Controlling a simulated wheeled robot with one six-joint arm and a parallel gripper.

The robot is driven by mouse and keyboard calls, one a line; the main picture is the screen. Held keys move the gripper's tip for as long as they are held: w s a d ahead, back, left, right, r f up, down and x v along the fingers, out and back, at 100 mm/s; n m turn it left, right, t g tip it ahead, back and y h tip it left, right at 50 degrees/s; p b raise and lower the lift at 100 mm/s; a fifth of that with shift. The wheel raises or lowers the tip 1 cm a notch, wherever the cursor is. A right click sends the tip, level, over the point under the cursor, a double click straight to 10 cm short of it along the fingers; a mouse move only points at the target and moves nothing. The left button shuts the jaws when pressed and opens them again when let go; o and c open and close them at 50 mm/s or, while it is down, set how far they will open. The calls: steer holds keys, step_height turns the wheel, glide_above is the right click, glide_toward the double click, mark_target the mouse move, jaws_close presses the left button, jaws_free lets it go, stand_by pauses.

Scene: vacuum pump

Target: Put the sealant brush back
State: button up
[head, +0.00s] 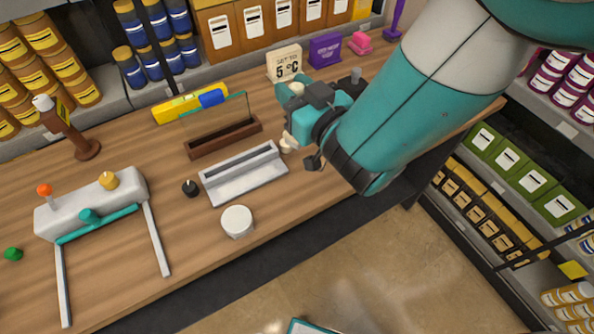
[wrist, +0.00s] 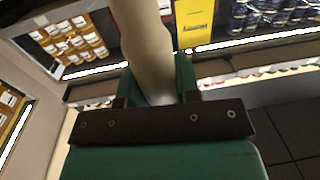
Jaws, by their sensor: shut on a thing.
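My gripper (head: 292,116) is over the bench, right of the grey tray, seen side-on in the head view. It is shut on a cream, rounded object, taken to be the sealant brush (head: 287,143); pale parts show above and below the jaws. In the wrist view its thick cream shaft (wrist: 143,40) rises between the green fingers of my gripper (wrist: 155,88). No bristles can be made out. A grey slotted tray (head: 222,188) lies left of the gripper, and a brown wooden trough (head: 212,145) with a clear panel lies behind it.
A white round tub (head: 237,222) and a small black knob (head: 190,188) are near the tray. A grey block on legs (head: 75,212) stands left. The front bench edge is clear.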

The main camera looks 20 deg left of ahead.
step_height(320, 180, down, 18)
steer(key=b, duration=1.1)
steer(key=shift+f+b, duration=0.2)
steer(key=shift+b, duration=0.15)
steer(key=shift+f, duration=0.15)
steer(key=o, duration=0.9)
steer(key=shift+o, duration=0.2)
